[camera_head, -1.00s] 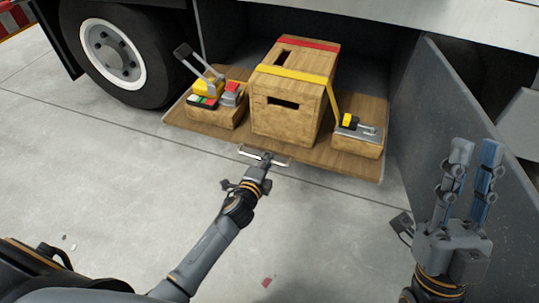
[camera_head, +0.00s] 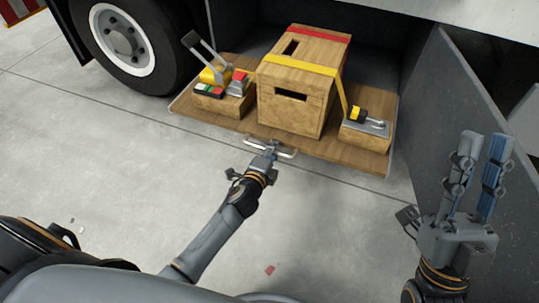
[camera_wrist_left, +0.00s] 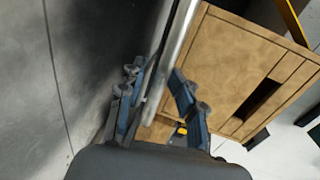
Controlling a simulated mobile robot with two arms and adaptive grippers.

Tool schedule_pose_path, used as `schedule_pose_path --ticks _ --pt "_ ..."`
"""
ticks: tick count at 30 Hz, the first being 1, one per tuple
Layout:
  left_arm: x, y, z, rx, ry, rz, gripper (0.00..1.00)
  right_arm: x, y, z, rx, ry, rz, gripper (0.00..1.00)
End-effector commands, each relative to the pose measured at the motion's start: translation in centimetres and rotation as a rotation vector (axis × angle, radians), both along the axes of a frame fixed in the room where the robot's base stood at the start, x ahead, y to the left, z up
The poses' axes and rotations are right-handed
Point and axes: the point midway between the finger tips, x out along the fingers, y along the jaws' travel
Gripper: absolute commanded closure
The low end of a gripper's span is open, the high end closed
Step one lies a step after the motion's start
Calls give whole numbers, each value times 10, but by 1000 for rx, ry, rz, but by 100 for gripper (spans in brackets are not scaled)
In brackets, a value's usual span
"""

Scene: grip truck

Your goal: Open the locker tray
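The locker tray (camera_head: 290,147) is a wooden board sticking out of the bay under the truck. Its silver handle (camera_head: 287,155) is on the front edge. My left gripper (camera_head: 268,153) is at the middle of this handle. In the left wrist view, the handle bar (camera_wrist_left: 181,35) runs between the fingers of my left gripper (camera_wrist_left: 158,75), which look closed around it; the exact contact is partly hidden. My right gripper (camera_head: 484,148) is raised at the right, open and empty, with its two fingers apart.
A strapped wooden crate (camera_head: 292,107) stands mid-tray. Small boxes with tools sit at its left (camera_head: 220,104) and right (camera_head: 364,137). The truck wheel (camera_head: 122,38) is at the left, and a grey panel (camera_head: 465,110) at the right.

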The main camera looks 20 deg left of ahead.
Motion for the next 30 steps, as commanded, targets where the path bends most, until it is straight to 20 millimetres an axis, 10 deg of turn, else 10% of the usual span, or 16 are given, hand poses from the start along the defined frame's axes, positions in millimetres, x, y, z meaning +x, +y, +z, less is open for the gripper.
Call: schedule_pose_path --ticks 16,30 --pt "-99 4 20 -1 1 1 66 0 0 0 0 -1 0 76" --pt "-114 5 24 1 -2 1 66 0 0 0 0 -1 0 76"
